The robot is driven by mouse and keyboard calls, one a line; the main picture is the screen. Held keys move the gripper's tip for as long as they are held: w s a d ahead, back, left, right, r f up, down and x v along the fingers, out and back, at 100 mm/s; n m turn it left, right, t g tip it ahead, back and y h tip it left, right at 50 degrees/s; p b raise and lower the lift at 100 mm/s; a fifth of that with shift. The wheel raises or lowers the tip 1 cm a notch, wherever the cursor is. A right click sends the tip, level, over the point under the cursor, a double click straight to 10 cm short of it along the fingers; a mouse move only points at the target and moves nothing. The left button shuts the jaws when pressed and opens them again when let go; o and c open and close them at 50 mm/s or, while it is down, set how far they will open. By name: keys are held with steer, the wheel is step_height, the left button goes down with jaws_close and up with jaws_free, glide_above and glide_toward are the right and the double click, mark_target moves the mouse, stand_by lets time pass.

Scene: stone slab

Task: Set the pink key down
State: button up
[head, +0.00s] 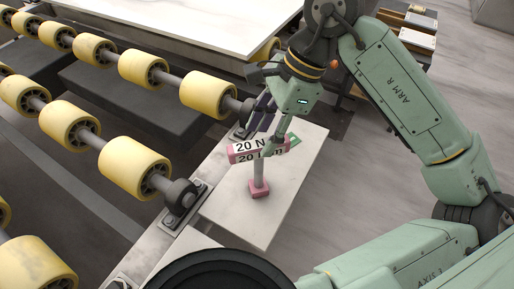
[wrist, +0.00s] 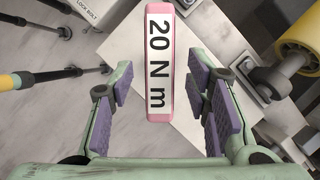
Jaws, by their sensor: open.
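The pink key (head: 258,188) is T-shaped, with a pale shaft and a crossbar handle marked "20 N m". It stands upright with its pink foot on a small pale slab (head: 226,206). The handle (wrist: 160,60) shows from above in the wrist view, between the purple pads of my gripper (wrist: 163,82). Gaps show on both sides of the handle, so the jaws are open and not clamped on it. In the head view my gripper (head: 275,125) is at the handle, and a finger hides part of it.
Yellow rollers (head: 134,168) on dark shafts fill the left, and a roller bearing block (head: 182,200) sits close beside the slab. A large white slab (head: 190,18) lies behind. A round black part (head: 222,272) is at the front. Grey floor (head: 350,195) is open to the right.

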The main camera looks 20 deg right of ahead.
steer(key=b+v, duration=0.1)
steer(key=v, duration=0.5)
steer(key=shift+d+r, duration=0.2)
steer(key=shift+r, duration=0.1)
steer(key=shift+s, duration=0.1)
